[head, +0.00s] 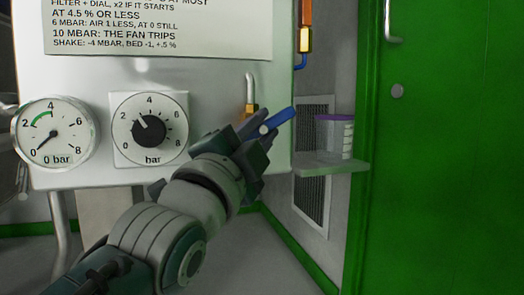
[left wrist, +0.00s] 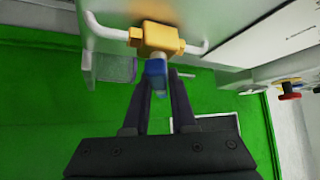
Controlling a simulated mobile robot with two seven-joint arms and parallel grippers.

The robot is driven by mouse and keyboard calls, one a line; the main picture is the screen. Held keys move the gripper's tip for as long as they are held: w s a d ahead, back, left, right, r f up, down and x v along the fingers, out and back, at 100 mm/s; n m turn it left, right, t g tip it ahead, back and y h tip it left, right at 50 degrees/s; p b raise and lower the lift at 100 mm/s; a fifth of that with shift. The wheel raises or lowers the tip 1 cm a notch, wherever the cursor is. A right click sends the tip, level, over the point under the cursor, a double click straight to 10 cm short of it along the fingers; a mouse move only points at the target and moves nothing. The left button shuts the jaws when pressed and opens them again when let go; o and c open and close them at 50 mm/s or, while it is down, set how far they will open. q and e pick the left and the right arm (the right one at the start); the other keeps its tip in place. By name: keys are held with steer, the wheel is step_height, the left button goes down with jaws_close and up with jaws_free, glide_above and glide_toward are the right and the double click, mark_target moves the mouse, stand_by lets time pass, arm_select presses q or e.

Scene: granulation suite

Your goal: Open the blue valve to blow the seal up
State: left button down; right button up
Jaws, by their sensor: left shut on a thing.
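The blue valve's handle (head: 280,120) shows in the head view beside the lower right corner of the white panel. Its brass body (head: 251,109) is partly hidden behind my left gripper (head: 262,127). In the left wrist view the blue handle (left wrist: 156,75) sits under the brass valve body (left wrist: 156,40) and between the two fingers of my left gripper (left wrist: 157,86), which is shut on it. White pipe runs out on both sides of the brass body. My right gripper is in neither view.
A pressure gauge (head: 54,133) reads near 0 bar. A black regulator knob (head: 151,129) points between 2 and 4. A notice (head: 160,30) is above. A small shelf (head: 330,165) holds a purple-topped container (head: 333,135) near the green door (head: 440,170).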

arm_select(q)
steer(key=shift+n+t+b, duration=0.5)
steer(key=shift+n+b, duration=0.2)
steer(key=shift+n, duration=0.1)
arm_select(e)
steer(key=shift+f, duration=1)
arm_select(q)
steer(key=c, duration=0.8)
jaws_free()
steer(key=shift+s+a+f+p, duration=0.2)
steer(key=shift+s+a+p, duration=0.05)
steer(key=shift+s+p, duration=0.3)
steer(key=p+v, duration=0.3)
steer(key=v, duration=0.5)
steer(key=shift+s+f+p, duration=0.2)
steer(key=shift+s+p, duration=0.05)
steer(key=shift+p, duration=0.05)
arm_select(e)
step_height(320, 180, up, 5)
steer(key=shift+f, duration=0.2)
